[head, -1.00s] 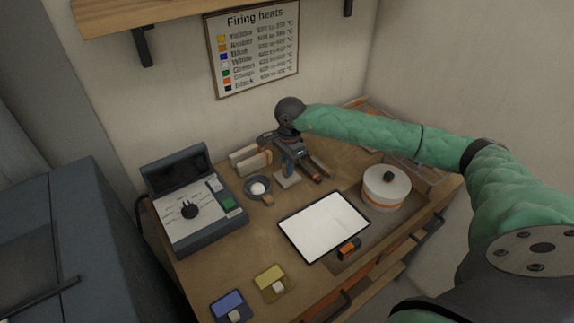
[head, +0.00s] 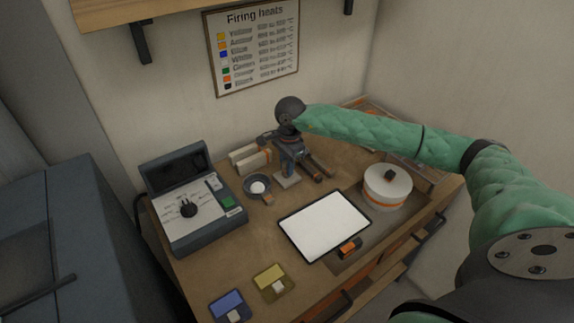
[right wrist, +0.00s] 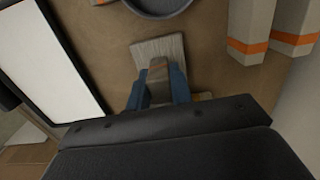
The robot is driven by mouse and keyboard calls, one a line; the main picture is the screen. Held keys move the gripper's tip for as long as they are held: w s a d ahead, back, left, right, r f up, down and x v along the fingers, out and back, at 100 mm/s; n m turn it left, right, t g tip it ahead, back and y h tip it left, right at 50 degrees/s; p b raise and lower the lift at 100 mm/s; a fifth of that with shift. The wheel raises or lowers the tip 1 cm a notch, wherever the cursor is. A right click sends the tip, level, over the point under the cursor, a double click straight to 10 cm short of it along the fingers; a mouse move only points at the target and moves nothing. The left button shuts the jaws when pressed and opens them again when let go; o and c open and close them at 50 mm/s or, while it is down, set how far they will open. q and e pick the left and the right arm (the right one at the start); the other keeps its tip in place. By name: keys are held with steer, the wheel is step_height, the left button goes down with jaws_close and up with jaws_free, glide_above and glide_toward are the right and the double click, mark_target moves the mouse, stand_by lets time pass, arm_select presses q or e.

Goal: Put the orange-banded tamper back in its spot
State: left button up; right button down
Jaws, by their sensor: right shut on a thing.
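My right gripper (head: 287,167) is pointed down at the back middle of the bench, its blue fingers shut on the tamper (head: 287,182). In the right wrist view the fingers (right wrist: 158,90) close on the tamper's narrow upper part. Its pale wood-grained foot (right wrist: 150,48) shows beyond, with a thin orange line near the grip. The foot is at or just above the bench top; I cannot tell if it touches. The tamper's spot is not clearly marked in these views. My left gripper is not in view.
Two pale orange-banded blocks (head: 249,160) stand left of the gripper. A dark bowl (head: 257,187) with white contents is just in front. Dark bars (head: 318,168) lie to the right. A white-topped panel (head: 325,226), a round lidded pot (head: 386,188) and a control box (head: 195,205) stand nearby.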

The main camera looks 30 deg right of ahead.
steer(key=shift+f+b, duration=0.25)
steer(key=shift+b, duration=0.25)
stand_by(0.8)
steer(key=c, duration=1.2)
jaws_free()
steer(key=shift+o, duration=0.2)
steer(key=shift+r+b, duration=0.3)
steer(key=shift+r, duration=0.05)
steer(key=r+b, duration=0.1)
steer(key=r, duration=0.2)
steer(key=r+b, duration=0.1)
steer(key=r, duration=0.1)
steer(key=shift+w+d+r, duration=0.1)
steer(key=shift+d+r, duration=0.1)
steer(key=shift+r, duration=0.2)
steer(key=shift+r+b, duration=0.3)
steer(key=shift+r, duration=0.35)
